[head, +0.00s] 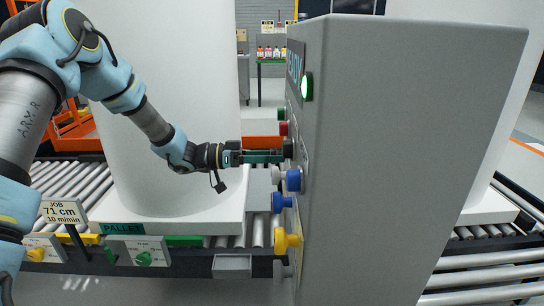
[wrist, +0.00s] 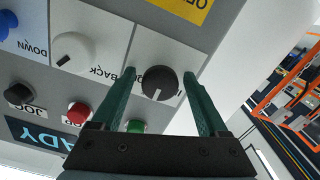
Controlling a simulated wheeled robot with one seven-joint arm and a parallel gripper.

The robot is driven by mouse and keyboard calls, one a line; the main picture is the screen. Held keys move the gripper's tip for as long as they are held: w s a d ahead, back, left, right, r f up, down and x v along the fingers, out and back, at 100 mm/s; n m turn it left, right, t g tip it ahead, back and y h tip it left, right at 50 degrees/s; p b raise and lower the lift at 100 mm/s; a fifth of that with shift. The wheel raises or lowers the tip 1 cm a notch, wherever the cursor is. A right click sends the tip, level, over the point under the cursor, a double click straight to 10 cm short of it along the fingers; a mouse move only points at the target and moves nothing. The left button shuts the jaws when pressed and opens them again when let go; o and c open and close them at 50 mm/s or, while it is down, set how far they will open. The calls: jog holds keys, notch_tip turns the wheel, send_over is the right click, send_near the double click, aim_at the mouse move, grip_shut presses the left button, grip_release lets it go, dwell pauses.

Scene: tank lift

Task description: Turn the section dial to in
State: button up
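A black round dial (wrist: 158,82) on the grey control panel (wrist: 222,30) sits between my gripper's fingertips in the wrist view. Its white pointer line points toward the bottom of that picture. A label ending in "BACK" is at its left, and a label at its right is mostly hidden by a finger. My gripper (wrist: 160,75) is open, its green fingers on either side of the dial with a gap showing at each side. In the head view my gripper (head: 282,156) reaches the panel's left face at the dial (head: 288,148).
A white dial (wrist: 75,50), red button (wrist: 79,112), green button (wrist: 136,126) and black knob (wrist: 18,93) are nearby. In the head view, blue knobs (head: 280,202) and a yellow knob (head: 288,240) stick out below. A large white cylinder (head: 165,100) stands on a pallet behind my arm.

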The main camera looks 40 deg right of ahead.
grip_shut()
dwell(0.4)
jog(key=shift+p, duration=0.3)
jog(key=n+p, duration=0.2)
jog(key=shift+r+n, duration=0.2)
jog(key=shift+n, duration=0.2)
jog(key=n+p, duration=0.2)
jog(key=shift+n, duration=0.4)
jog(key=n+p, duration=0.2)
jog(key=n, duration=0.1)
jog(key=shift+p, duration=0.35)
jog(key=shift+f+n+p, duration=0.15)
jog(key=shift+n+p, duration=0.55)
jog(key=shift+n, duration=0.9)
